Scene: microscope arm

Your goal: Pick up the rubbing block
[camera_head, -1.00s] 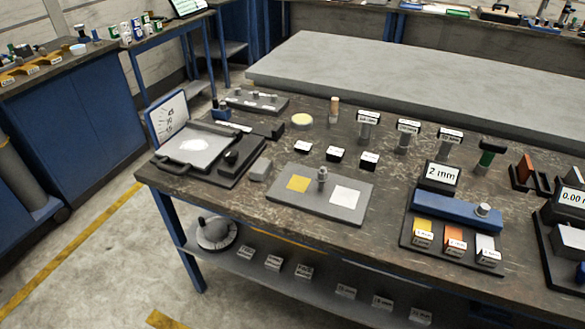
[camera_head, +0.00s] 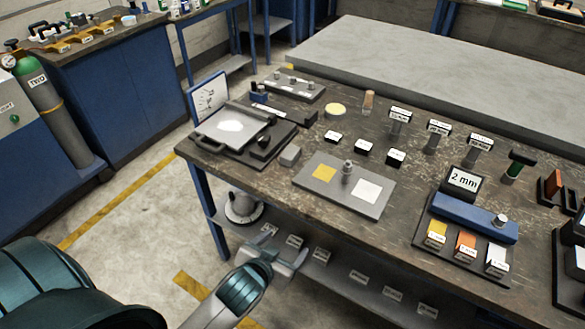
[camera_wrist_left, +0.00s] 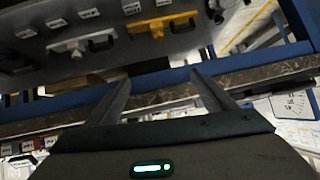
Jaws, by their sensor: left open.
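A small light grey block (camera_head: 290,155), which looks like the rubbing block, lies on the workbench (camera_head: 240,172) near its front left edge. It sits between the black-based device with a white pad (camera_head: 232,126) and the grey plate (camera_head: 330,197). My left gripper (camera_head: 286,245) is open and empty, in front of the bench and lower in the picture than the block. In the left wrist view its two fingers (camera_wrist_left: 160,80) stand apart, with the bench edge (camera_wrist_left: 275,70) beyond them. I cannot make out the block in that view. My right gripper is not in view.
The grey plate carries a yellow square, a white square and a metal knob (camera_head: 347,168). Small black blocks with white tops (camera_head: 364,147) stand behind it. The lower shelf (camera_head: 335,278) holds labelled blocks and a round device (camera_head: 243,207). The floor left of the bench is clear.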

